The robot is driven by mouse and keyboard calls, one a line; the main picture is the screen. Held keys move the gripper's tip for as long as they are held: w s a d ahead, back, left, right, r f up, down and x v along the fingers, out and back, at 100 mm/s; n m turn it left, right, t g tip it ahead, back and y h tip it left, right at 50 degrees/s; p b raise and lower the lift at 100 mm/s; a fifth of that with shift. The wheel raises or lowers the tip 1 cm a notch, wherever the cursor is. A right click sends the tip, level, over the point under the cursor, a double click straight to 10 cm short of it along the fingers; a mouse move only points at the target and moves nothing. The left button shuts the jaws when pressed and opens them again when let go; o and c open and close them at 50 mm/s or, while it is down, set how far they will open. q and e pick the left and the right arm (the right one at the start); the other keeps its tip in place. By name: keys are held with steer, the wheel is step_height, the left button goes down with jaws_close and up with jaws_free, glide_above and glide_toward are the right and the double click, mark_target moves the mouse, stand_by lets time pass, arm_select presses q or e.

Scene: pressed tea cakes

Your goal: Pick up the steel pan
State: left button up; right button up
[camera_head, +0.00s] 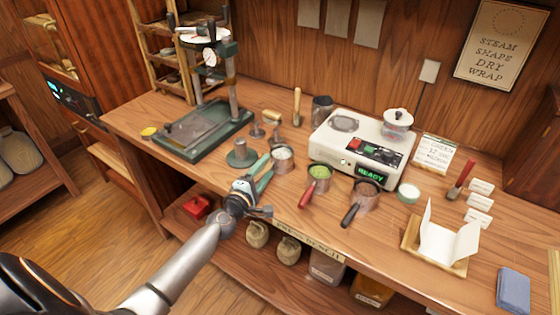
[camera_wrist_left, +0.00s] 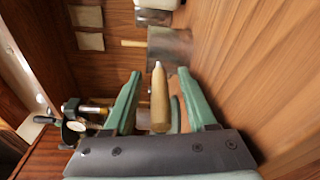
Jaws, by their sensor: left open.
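Several small metal pans stand on the wooden bench in the head view. The leftmost, a steel pan (camera_head: 282,160) with pale contents, has my left gripper (camera_head: 265,168) at its near left side, and its handle is hidden there. In the left wrist view a tan handle (camera_wrist_left: 159,102) lies between the open green fingers of my left gripper (camera_wrist_left: 160,76), with gaps on both sides. A blurred steel pan (camera_wrist_left: 171,48) shows beyond it. A pan with a red handle (camera_head: 307,193) holds green contents, and another has a dark handle (camera_head: 353,211). My right gripper is out of view.
A green press (camera_head: 205,125) stands left of the pans, with a dark green weight (camera_head: 241,156) close by my left gripper. A white scale (camera_head: 361,140) stands behind the pans. A paper holder (camera_head: 440,240) is at the right. The bench's front edge is beneath my left arm.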

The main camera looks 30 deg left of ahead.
arm_select(q)
steer(key=shift+w, duration=0.15)
jaws_close()
stand_by(0.4)
stand_by(0.9)
steer(key=shift+r, duration=0.1)
